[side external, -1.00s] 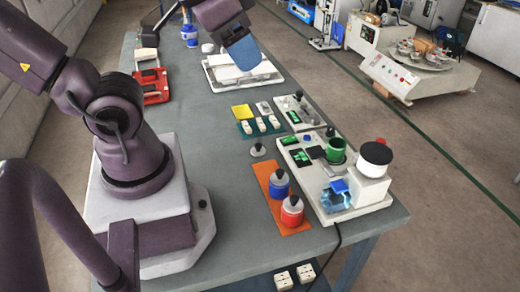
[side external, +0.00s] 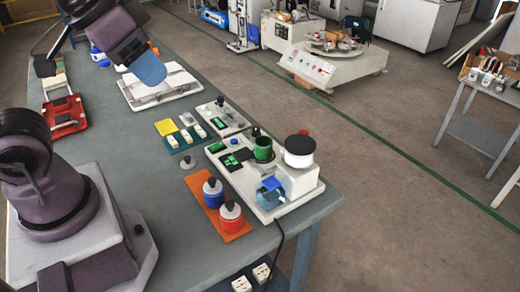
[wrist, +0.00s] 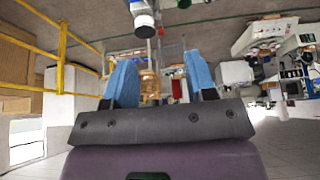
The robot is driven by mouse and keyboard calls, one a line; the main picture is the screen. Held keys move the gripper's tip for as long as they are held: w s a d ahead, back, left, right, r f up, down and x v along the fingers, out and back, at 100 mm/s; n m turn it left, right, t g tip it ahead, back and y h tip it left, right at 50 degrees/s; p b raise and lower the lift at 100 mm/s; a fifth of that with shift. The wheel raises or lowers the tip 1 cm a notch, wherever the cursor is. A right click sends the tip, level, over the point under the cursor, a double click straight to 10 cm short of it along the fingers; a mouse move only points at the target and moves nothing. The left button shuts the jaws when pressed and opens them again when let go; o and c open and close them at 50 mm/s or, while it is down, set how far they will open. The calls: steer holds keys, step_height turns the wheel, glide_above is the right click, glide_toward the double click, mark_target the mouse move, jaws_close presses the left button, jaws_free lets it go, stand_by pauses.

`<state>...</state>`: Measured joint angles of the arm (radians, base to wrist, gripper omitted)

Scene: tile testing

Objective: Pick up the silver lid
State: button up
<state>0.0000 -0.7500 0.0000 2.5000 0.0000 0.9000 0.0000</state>
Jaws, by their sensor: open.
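The silver lid (side external: 187,166), a small grey disc with a dark knob, lies on the grey table in the side view. It sits left of the orange plate and in front of the teal block tray. My gripper (side external: 149,70) is high above the far part of the table, over a white tray and well away from the lid. In the wrist view, the blue fingers of my gripper (wrist: 161,80) stand wide apart with nothing between them. I cannot make out the lid in the wrist view.
The orange plate (side external: 237,237) holds a blue jar (side external: 212,197) and a red jar (side external: 231,218) with dark knobs. A white device (side external: 235,178) stands right of the lid. The white tray (side external: 190,88) and red rack (side external: 62,116) are farther back. Table left of the lid is clear.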

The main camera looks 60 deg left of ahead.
stand_by(0.4)
steer(key=o, duration=0.4)
steer(key=shift+c, duration=0.2)
steer(key=m+g, duration=0.5)
steer(key=m, duration=1.5)
glide_above(185, 158)
step_height(185, 158, down, 23)
step_height(185, 158, down, 12)
steer(key=shift+a, duration=0.1)
